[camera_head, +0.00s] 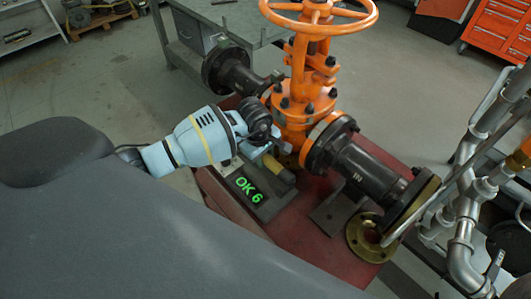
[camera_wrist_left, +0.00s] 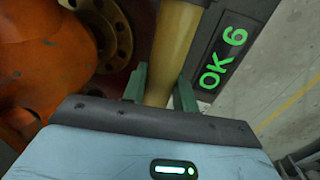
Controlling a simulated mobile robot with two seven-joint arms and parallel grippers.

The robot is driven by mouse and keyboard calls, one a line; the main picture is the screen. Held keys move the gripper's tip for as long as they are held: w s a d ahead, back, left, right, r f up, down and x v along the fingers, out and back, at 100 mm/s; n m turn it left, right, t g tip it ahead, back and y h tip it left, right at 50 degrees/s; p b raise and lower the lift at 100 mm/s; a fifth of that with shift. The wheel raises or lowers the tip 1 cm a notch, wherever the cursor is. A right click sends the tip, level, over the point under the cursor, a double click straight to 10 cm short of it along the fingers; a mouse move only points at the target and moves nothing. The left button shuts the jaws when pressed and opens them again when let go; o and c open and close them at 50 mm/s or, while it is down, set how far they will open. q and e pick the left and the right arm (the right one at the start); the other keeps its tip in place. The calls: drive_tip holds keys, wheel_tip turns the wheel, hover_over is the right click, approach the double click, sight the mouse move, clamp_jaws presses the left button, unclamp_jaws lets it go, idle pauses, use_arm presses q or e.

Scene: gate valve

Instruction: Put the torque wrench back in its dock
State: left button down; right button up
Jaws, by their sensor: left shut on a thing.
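The torque wrench shows as a yellow handle (camera_head: 281,172), and it also fills the top middle of the left wrist view (camera_wrist_left: 177,42). My left gripper (camera_head: 264,156) comes in from the left, and its green fingers (camera_wrist_left: 160,92) are shut on the yellow handle, one on each side. The dock appears to be the dark block (camera_head: 262,203) with a green "OK 6" display (camera_head: 248,190), close beside the wrench. Its display also shows in the left wrist view (camera_wrist_left: 222,58). I cannot tell whether the wrench touches the dock. My right gripper is not in view.
An orange gate valve (camera_head: 303,115) with a handwheel (camera_head: 318,14) stands just behind the wrench. Dark flanged pipe (camera_head: 368,172) runs to its right, on a red base (camera_head: 325,240). Metal pipework (camera_head: 465,235) stands at the right. A workbench (camera_head: 225,22) is behind.

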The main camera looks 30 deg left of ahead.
use_arm(q)
drive_tip(key=shift+f+b, duration=0.45)
drive_tip(key=shift+f, duration=0.45)
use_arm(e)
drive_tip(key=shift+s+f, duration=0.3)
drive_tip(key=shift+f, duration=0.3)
use_arm(q)
drive_tip(key=c, duration=1.2)
unclamp_jaws()
drive_tip(key=shift+o, duration=0.9)
drive_tip(key=shift+f, duration=0.1)
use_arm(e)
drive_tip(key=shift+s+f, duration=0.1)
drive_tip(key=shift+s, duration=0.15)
use_arm(q)
drive_tip(key=shift+s+f, duration=0.1)
drive_tip(key=shift+f, duration=0.05)
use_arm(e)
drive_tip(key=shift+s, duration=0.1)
use_arm(q)
drive_tip(key=r, duration=0.6)
drive_tip(key=shift+s+a+r, duration=0.2)
drive_tip(key=shift+s+r, duration=0.1)
drive_tip(key=shift+s, duration=0.05)
drive_tip(key=shift+s+r, duration=0.15)
drive_tip(key=shift+r, duration=0.55)
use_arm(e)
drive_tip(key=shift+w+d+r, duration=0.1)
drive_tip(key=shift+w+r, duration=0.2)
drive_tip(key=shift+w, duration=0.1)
